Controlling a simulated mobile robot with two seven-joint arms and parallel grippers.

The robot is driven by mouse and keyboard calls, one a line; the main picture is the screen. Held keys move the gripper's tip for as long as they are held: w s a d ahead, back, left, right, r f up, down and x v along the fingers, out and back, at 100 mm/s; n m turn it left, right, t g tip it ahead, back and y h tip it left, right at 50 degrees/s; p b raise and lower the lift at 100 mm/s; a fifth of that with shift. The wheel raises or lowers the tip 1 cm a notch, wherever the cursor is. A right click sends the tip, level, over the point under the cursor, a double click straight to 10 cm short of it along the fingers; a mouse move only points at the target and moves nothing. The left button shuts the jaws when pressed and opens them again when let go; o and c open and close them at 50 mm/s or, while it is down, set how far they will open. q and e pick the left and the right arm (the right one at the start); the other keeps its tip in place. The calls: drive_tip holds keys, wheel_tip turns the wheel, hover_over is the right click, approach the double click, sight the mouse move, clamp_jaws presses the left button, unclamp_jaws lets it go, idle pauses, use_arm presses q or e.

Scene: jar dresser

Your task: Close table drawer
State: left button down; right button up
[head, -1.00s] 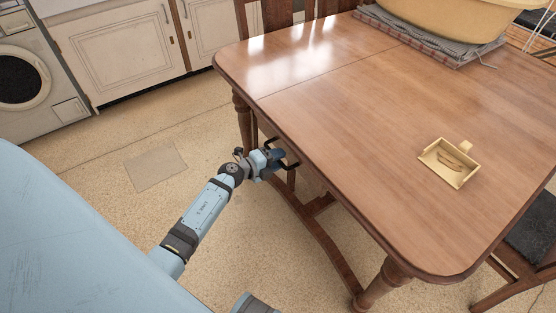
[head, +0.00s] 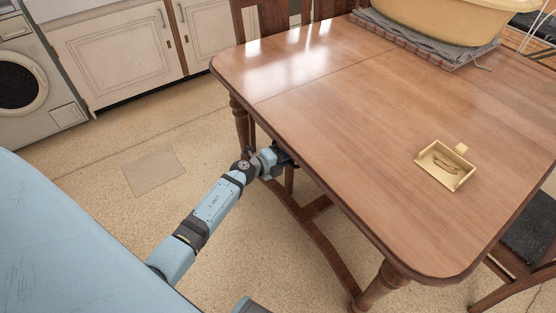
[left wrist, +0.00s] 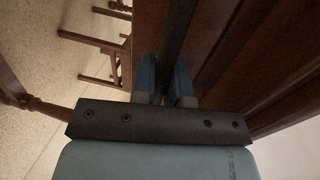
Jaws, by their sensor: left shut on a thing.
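The wooden table (head: 340,130) has its drawer side facing my left arm. The drawer front is mostly hidden under the tabletop edge in the head view. My left gripper (head: 284,157) is at that edge, partly covered by it. In the left wrist view, the two blue fingers of my left gripper (left wrist: 165,84) are on either side of a dark bar, the drawer handle (left wrist: 177,35), and shut on it. Brown wood panels (left wrist: 225,50) run close beside the fingers. How far the drawer stands out cannot be told. My right gripper is not in view.
A small yellow tray (head: 420,160) lies on the tabletop. A large tan basin (head: 430,18) sits on a folded cloth (head: 420,42) at the back. A chair (head: 523,235) stands at the right. Table legs (head: 380,287) are near my arm; the floor (head: 90,185) at left is clear.

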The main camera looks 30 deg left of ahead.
use_arm(q)
drive_tip(key=shift+w+r, duration=0.1)
drive_tip(key=shift+w, duration=0.05)
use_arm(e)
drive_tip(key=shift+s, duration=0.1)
use_arm(q)
drive_tip(key=c, duration=1.4)
unclamp_jaws()
drive_tip(key=shift+o, duration=1.4)
drive_tip(key=shift+w+d, duration=0.1)
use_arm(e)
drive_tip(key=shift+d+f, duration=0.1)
use_arm(q)
drive_tip(key=p+v, duration=0.2)
drive_tip(key=v, duration=1.2)
drive_tip(key=shift+f, duration=0.2)
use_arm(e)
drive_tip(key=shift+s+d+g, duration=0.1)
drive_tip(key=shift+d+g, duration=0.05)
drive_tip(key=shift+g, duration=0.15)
use_arm(q)
drive_tip(key=shift+w, duration=0.1)
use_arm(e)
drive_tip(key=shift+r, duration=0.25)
